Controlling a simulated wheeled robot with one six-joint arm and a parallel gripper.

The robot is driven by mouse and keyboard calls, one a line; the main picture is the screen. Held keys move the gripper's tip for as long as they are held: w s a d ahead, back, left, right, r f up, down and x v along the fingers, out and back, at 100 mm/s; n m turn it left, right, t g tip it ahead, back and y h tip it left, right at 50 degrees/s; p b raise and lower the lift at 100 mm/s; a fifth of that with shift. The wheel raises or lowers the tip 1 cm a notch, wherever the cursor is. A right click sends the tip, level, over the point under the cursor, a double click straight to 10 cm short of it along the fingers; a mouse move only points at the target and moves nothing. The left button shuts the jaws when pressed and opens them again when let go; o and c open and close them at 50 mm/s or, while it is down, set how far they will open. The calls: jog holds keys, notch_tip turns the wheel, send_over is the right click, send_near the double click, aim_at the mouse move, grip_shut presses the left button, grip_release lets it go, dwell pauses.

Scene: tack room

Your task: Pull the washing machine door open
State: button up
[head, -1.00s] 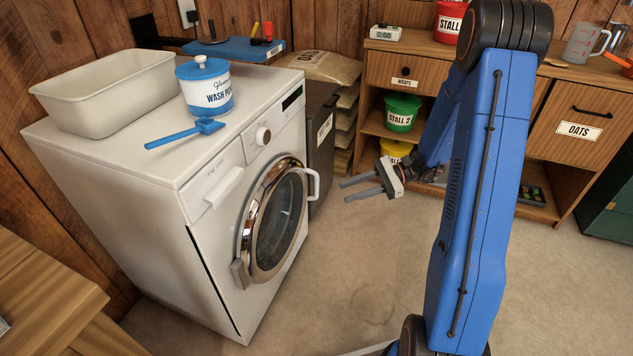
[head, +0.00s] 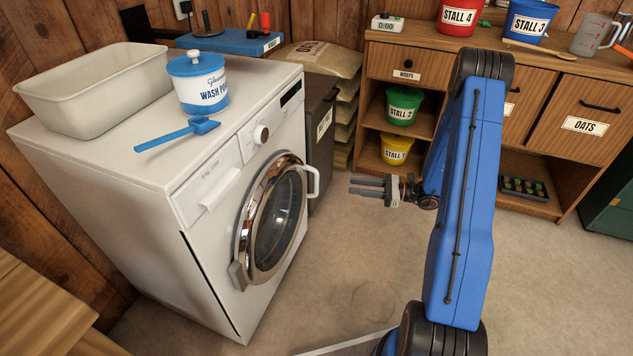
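The white washing machine (head: 205,215) stands at the left. Its round chrome-rimmed door (head: 272,225) looks shut, with the hinge at its lower left. A white loop handle (head: 313,181) stands out at the door's upper right edge. My gripper (head: 367,187) is to the right of the handle, apart from it, with its fingers pointing left toward it. The two fingers are spaced apart, with nothing seen between them.
On the machine are a cream tub (head: 95,95), a wash powder canister (head: 200,85) and a blue scoop (head: 185,132). A wooden cabinet (head: 409,68) with buckets stands behind my arm. A wooden bench (head: 40,310) is at lower left. The floor before the door is clear.

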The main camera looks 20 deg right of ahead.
aim_at(317, 191)
jog(key=x, duration=1.5)
jog(key=shift+a, duration=0.25)
jog(key=shift+c, duration=0.5)
grip_shut()
